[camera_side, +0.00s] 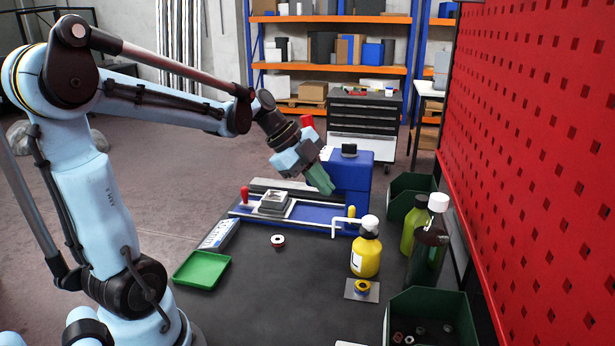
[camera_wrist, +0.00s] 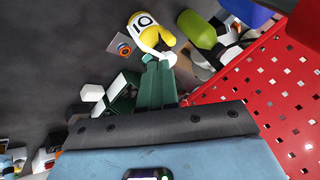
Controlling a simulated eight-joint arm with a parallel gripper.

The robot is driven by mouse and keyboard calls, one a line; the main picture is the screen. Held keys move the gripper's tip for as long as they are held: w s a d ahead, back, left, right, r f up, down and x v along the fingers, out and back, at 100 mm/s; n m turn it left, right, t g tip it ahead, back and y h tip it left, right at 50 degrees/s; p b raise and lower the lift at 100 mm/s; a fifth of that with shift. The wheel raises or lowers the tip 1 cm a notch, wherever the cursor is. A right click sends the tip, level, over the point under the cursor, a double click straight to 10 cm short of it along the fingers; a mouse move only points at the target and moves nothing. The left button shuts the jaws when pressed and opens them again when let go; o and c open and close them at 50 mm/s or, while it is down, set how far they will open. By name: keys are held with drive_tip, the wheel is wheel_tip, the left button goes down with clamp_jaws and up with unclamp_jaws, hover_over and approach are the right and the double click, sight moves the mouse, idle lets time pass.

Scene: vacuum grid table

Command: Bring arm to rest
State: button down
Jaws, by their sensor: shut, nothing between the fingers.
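My gripper (camera_side: 325,185) has green fingers and hangs tilted downward above the table, in front of the blue block of the fixture. Its fingers are together and empty. In the wrist view the closed green fingers (camera_wrist: 157,72) point up the picture toward the yellow bottle, with nothing between them. My arm reaches in from the left and is held raised, clear of the table top (camera_side: 290,310).
A blue fixture (camera_side: 320,222) carries a grey part (camera_side: 275,203). A yellow bottle (camera_side: 366,252), a green bottle (camera_side: 414,222) and a dark bottle (camera_side: 428,250) stand at right, before a red perforated panel (camera_side: 540,150). A green tray (camera_side: 202,270) lies left; a bin (camera_side: 440,305) stands front right.

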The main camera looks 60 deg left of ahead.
drive_tip(key=s+d+f+n+t+y, duration=0.1)
drive_tip(key=s+d+f+n+y, duration=0.2)
drive_tip(key=s+d+n, duration=0.5)
drive_tip(key=d+n+y, duration=0.1)
drive_tip(key=d+n, duration=0.1)
drive_tip(key=n, duration=0.6)
drive_tip(key=shift+s+f, duration=0.15)
drive_tip(key=shift+f, duration=0.1)
idle(0.6)
